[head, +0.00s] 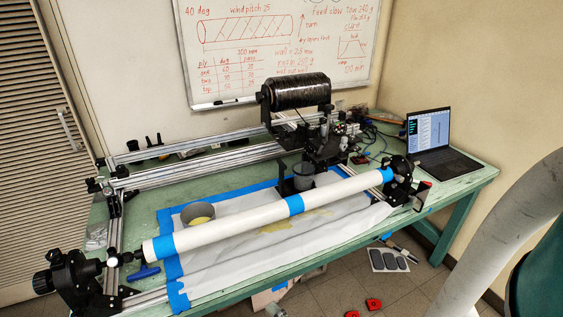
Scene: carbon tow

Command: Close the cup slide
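A small grey cup (304,174) sits in a black bracket (284,187) on the winding machine's carriage (325,148), behind the long white tube (240,222). The tube hides part of the bracket's lower front. I cannot tell from this view which part is the slide or how far it stands open. A second grey cup (198,210) with yellowish liquid stands on the sheet behind the tube's left part. My gripper is not in view.
The white tube with blue tape bands spans the green bench (470,182) in front of the cups. A black spool (300,91) sits above the carriage. A laptop (432,138) stands at the right. Red items (373,304) and a sheet with dark pads (389,261) lie on the floor.

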